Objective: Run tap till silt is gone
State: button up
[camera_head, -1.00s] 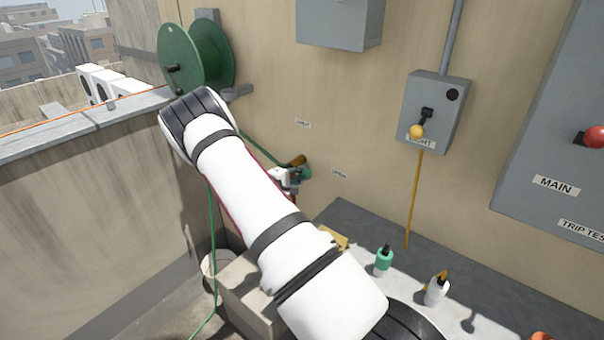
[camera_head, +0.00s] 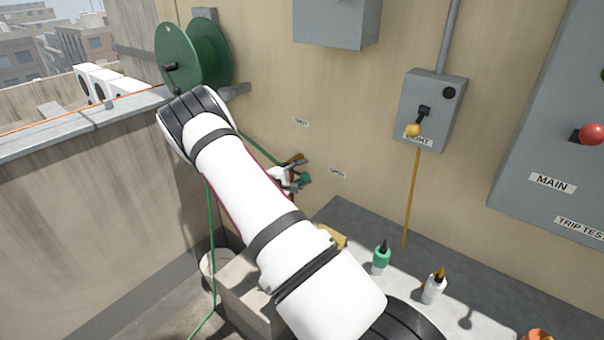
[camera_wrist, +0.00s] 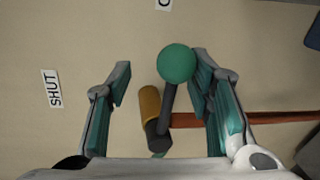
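The tap shows in the wrist view as a dark lever (camera_wrist: 167,104) with a green ball knob (camera_wrist: 176,63), a brass-coloured barrel (camera_wrist: 149,104) and a copper pipe (camera_wrist: 270,118). My gripper (camera_wrist: 161,66) is open, its fingers on both sides of the lever. The knob lies close to the right finger; whether they touch I cannot tell. In the head view my gripper (camera_head: 290,179) is at the wall and hides most of the tap. No water or silt is visible.
A green hose reel (camera_head: 210,52) hangs above the parapet, its hose (camera_head: 211,235) trailing down by a pale bucket (camera_head: 208,264). A bench (camera_head: 345,212) holds a green-topped bottle (camera_head: 381,259) and a white bottle (camera_head: 433,290). A switch box (camera_head: 447,112) is right.

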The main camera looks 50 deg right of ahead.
jog(key=a+r, duration=0.2)
jog(key=a, duration=0.9)
jog(key=shift+s+a, duration=0.3)
jog(key=shift+a, duration=0.05)
jog(key=shift+r, duration=0.1)
